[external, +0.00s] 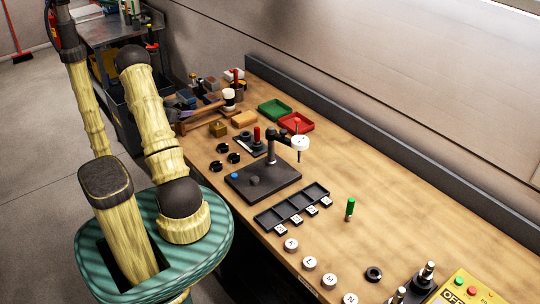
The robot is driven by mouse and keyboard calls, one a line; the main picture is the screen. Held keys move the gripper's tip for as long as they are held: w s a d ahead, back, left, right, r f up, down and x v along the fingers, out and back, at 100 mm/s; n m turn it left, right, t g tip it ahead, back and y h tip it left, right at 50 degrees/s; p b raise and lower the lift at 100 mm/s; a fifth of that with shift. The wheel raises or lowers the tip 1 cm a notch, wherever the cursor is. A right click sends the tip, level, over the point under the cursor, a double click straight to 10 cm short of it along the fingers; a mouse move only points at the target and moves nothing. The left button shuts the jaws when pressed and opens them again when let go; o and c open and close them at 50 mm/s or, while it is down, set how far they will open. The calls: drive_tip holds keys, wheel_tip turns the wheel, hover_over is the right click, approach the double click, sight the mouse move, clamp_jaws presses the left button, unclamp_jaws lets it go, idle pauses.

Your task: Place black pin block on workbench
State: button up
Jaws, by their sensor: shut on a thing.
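The workbench (350,170) is a long wooden top running from upper middle to lower right. A black block with upright silver-topped pins (424,283) is at the bench's lower right, partly cut off by the frame edge. I cannot tell if it is the black pin block named in the task. My yellow arm (165,125) rises at the left, off the bench's near side.
A black plate with a post (262,181), a slotted black tray (291,205), green (274,110) and red (297,121) trays, a green-handled tool (350,209) and lettered white discs (309,263) stand on the bench. Tools crowd its far left end. The right middle is clear.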

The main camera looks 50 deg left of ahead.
drive_tip(key=s+d+r+n+g+y, duration=0.1)
drive_tip(key=s+r+n+g+y, duration=0.1)
drive_tip(key=s, duration=0.6)
drive_tip(key=s+d+r+n+g+y, duration=0.2)
drive_tip(key=s+r+n+g+y, duration=0.1)
drive_tip(key=s, duration=0.5)
drive_tip(key=s+d+r+n+g+y, duration=0.2)
drive_tip(key=s+n+g+y, duration=0.2)
drive_tip(key=s+n, duration=0.3)
drive_tip(key=shift+s+r+n+g, duration=0.3)
drive_tip(key=shift+s+r+g, duration=0.15)
drive_tip(key=shift+g, duration=0.25)
drive_tip(key=shift+w, duration=0.1)
